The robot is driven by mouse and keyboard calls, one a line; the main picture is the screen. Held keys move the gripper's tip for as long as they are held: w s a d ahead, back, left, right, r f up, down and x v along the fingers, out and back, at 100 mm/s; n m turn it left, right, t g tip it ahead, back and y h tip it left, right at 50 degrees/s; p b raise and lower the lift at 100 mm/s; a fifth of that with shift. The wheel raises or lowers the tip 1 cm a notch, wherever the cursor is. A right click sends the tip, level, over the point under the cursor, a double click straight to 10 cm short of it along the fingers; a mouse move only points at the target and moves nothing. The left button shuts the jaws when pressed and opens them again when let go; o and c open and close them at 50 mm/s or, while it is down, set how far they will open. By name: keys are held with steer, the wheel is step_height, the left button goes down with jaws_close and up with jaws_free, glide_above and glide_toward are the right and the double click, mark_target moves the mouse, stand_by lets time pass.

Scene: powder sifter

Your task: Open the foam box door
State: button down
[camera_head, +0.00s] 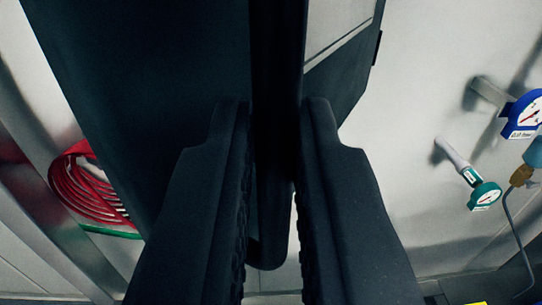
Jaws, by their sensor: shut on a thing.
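My gripper (273,190) fills the lower middle of the view, its two dark fingers on either side of a black upright bar (276,110). It is shut on this bar, which looks like a handle; its rounded lower end shows between the fingers. Behind it is a large dark panel (150,90), which I take to be the foam box door. A dark and pale edge of a cabinet (340,75) shows to the right of the bar. The fingers hide the exact contact and part of the panel.
A coiled red hose (90,190) hangs at the left beside a pale metal post. On the pale wall at right are a blue gauge (522,112) and a green gauge (485,195) with a thin pipe. A yellow label shows at the bottom right.

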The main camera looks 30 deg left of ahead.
steer(key=shift+w+a, duration=0.15)
steer(key=shift+w, duration=0.05)
steer(key=c, duration=1.7)
jaws_free()
steer(key=shift+o, duration=1)
steer(key=shift+w+a+f, duration=0.1)
steer(key=shift+w+f, duration=0.05)
steer(key=shift+w, duration=0.3)
steer(key=shift+s, duration=0.25)
steer(key=shift+s+d, duration=0.25)
steer(key=shift+d, duration=0.15)
steer(key=v, duration=1.3)
steer(key=shift+s+b, duration=0.15)
steer(key=shift+b, duration=0.2)
